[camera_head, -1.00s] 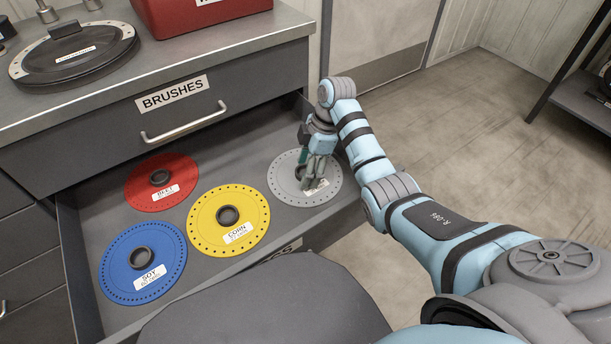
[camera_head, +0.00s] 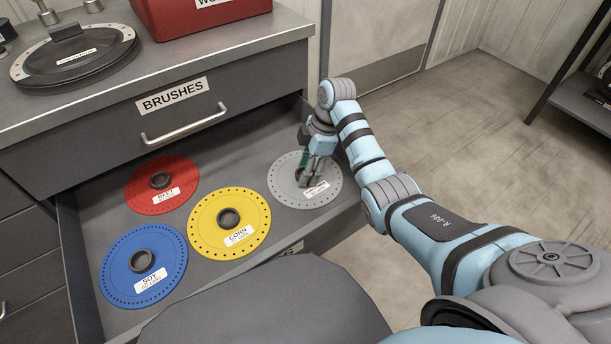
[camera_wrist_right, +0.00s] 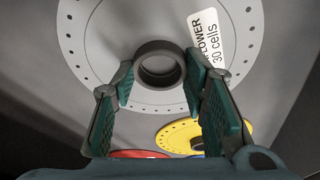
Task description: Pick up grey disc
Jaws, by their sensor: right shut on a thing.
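The grey disc (camera_head: 284,186) lies in the open drawer at its right end, with a white label and a dark raised hub. My right gripper (camera_head: 308,180) reaches down over it and is shut on the hub. In the right wrist view the hub (camera_wrist_right: 160,64) sits between the green finger pads, and the grey disc (camera_wrist_right: 84,40) spreads flat around it. Its label partly reads "LOWER 30 cells". In the head view the fingers hide most of the hub. I cannot tell whether the disc is clear of the drawer floor. My left gripper is not in view.
A yellow disc (camera_head: 204,225), a red disc (camera_head: 142,193) and a blue disc (camera_head: 118,270) lie in the same drawer (camera_head: 275,240). A closed drawer marked BRUSHES (camera_head: 80,134) is above. A red box (camera_head: 190,16) stands on the counter.

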